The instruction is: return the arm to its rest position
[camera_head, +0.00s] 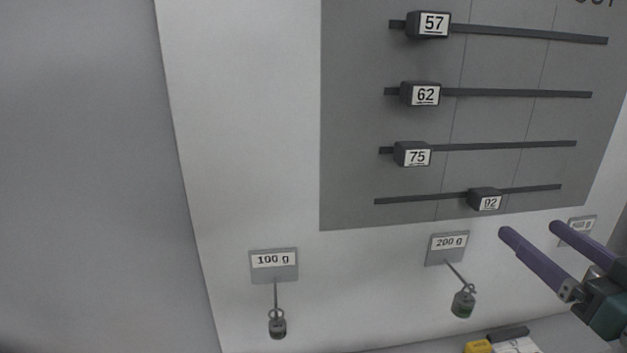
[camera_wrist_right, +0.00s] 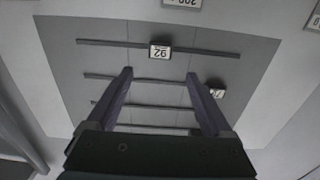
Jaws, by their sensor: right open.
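My right gripper (camera_head: 530,238) comes in from the lower right of the head view. Its two purple fingers are apart with nothing between them. In the right wrist view the fingers (camera_wrist_right: 160,82) point at the grey panel (camera_wrist_right: 70,60), which shows upside down. The panel (camera_head: 350,120) also shows in the head view, to the left of and above the gripper. Its slider block 92 (camera_head: 486,199) is the nearest one to the fingers and stands apart from them in the picture. My left gripper is not in view.
Sliders 57 (camera_head: 429,25), 62 (camera_head: 421,94) and 75 (camera_head: 412,154) sit toward the left of their rails. Weights hang below the 100 g (camera_head: 277,326) and 200 g (camera_head: 463,303) labels. A third label (camera_head: 580,226) is partly behind the fingers. A yellow object (camera_head: 477,346) lies at the bottom.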

